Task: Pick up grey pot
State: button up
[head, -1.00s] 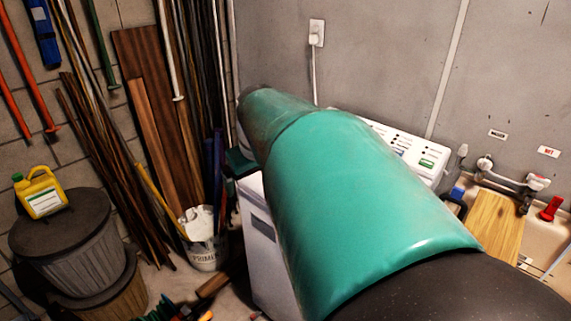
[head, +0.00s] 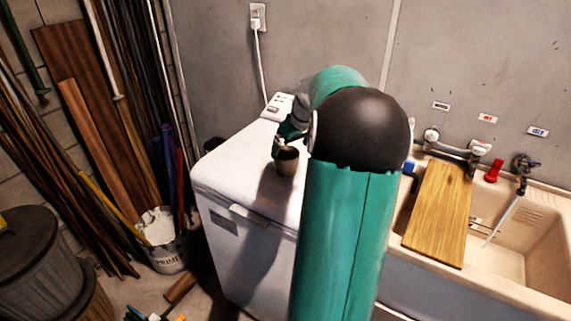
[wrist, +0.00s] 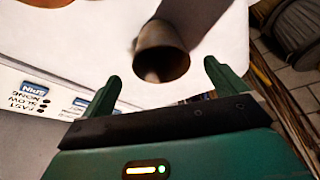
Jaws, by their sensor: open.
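The grey pot (head: 287,161) is a small dark cup with an open top, standing on the white top of the washer (head: 235,170). My gripper (head: 281,143) is at the far side of the pot in the head view, partly hidden by my arm. In the wrist view the pot (wrist: 160,52) is ahead of my open gripper (wrist: 163,77), between the lines of its two green fingers. The fingers look apart from the pot, with nothing held. The exact gap is hard to tell.
The washer's control panel (wrist: 45,95) is left in the wrist view. A sink (head: 545,240) with a wooden board (head: 440,213) is at the right. A primer bucket (head: 163,245) and leaning planks (head: 95,140) stand left.

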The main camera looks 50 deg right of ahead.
aim_at(285, 158)
jog(key=x, duration=0.7)
jog(key=shift+w+f, duration=0.3)
jog(key=shift+w, duration=0.1)
jog(key=c, duration=1.1)
